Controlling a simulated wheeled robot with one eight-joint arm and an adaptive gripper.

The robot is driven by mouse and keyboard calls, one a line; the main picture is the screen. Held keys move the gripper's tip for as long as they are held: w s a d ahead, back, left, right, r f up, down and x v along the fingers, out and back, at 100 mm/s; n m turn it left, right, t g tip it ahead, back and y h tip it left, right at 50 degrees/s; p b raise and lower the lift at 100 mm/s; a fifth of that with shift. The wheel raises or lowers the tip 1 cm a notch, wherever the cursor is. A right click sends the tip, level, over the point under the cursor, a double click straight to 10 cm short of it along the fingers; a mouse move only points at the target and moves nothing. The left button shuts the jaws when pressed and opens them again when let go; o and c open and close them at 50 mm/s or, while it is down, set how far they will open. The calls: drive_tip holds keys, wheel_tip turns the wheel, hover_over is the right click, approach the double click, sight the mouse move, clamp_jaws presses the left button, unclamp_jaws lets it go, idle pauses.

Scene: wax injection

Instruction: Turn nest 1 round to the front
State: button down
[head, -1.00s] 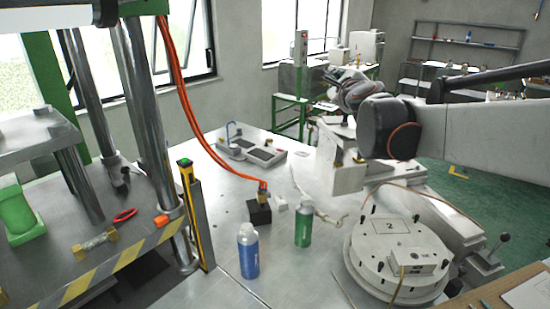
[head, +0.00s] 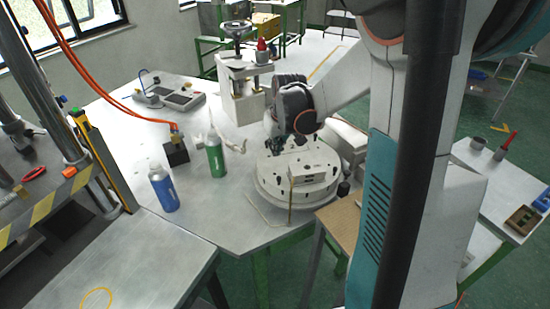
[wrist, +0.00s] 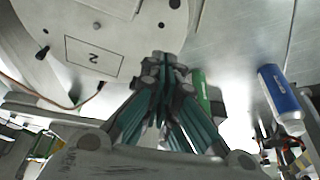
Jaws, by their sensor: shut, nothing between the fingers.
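The round pale turntable (head: 268,196) stands at the table's front right corner, with a white block (head: 308,180) on its near right side and small dark pegs around its top. In the wrist view the turntable (wrist: 130,42) fills the upper left and shows a rectangle marked "2" (wrist: 94,56). No "1" mark is readable. My gripper (wrist: 163,62) is shut and empty, its tips at the turntable's edge in the wrist view; I cannot tell whether they touch it.
A blue bottle (head: 164,190) and a green bottle (head: 215,158) stand left of the turntable. A white machine with a handwheel (head: 243,90) stands behind. The table's left front is clear.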

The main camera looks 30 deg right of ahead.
sight(274, 176)
drive_tip(key=b+x, duration=0.2)
drive_tip(key=x, duration=0.7)
drive_tip(key=shift+w+f, duration=0.2)
drive_tip(key=shift+f, duration=0.15)
drive_tip(key=s, duration=0.3)
drive_tip(key=shift+s+a+r, duration=0.1)
drive_tip(key=shift+a+r, duration=0.1)
drive_tip(key=shift+a, duration=0.1)
drive_tip(key=shift+s, duration=0.4)
drive_tip(key=shift+s, duration=0.1)
